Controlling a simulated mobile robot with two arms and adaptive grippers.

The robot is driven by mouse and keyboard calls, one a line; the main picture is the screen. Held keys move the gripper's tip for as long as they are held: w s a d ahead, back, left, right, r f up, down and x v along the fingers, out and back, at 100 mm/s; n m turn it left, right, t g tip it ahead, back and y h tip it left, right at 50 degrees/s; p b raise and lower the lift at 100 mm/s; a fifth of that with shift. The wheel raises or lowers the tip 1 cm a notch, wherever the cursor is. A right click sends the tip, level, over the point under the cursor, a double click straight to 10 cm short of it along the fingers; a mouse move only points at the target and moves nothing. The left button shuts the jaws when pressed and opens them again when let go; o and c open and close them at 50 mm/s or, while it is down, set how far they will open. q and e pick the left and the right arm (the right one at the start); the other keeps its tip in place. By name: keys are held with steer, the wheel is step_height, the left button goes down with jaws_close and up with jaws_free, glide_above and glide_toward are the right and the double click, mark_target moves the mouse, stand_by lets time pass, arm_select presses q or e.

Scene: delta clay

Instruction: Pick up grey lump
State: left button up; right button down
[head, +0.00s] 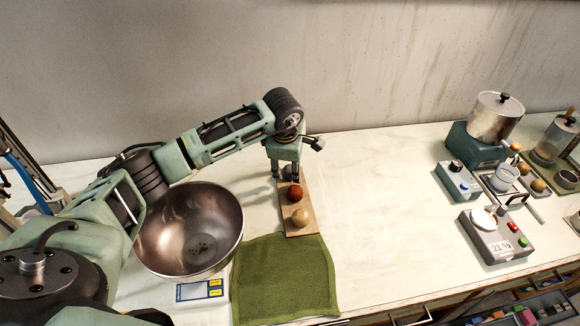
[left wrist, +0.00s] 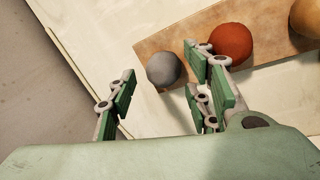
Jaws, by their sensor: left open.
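The grey lump (left wrist: 164,69) is a small ball on a wooden board (left wrist: 200,33). In the left wrist view it lies ahead of my left gripper (left wrist: 160,100), between the lines of its open fingers. In the head view my left gripper (head: 285,172) points down over the far end of the board (head: 300,224), and the grey lump (head: 289,173) is mostly hidden behind its fingers. My right gripper is not in view.
A large metal bowl (head: 190,215) stands left of the board. A green cloth (head: 285,280) lies in front of it, with a small blue-edged card (head: 200,290) beside. A scale (head: 495,238) and a metal pot (head: 495,117) stand at right. The middle counter is clear.

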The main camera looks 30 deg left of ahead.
arm_select(q)
steer(key=shift+x, duration=0.85)
steer(key=shift+w, duration=0.1)
steer(key=c, duration=1.2)
jaws_close()
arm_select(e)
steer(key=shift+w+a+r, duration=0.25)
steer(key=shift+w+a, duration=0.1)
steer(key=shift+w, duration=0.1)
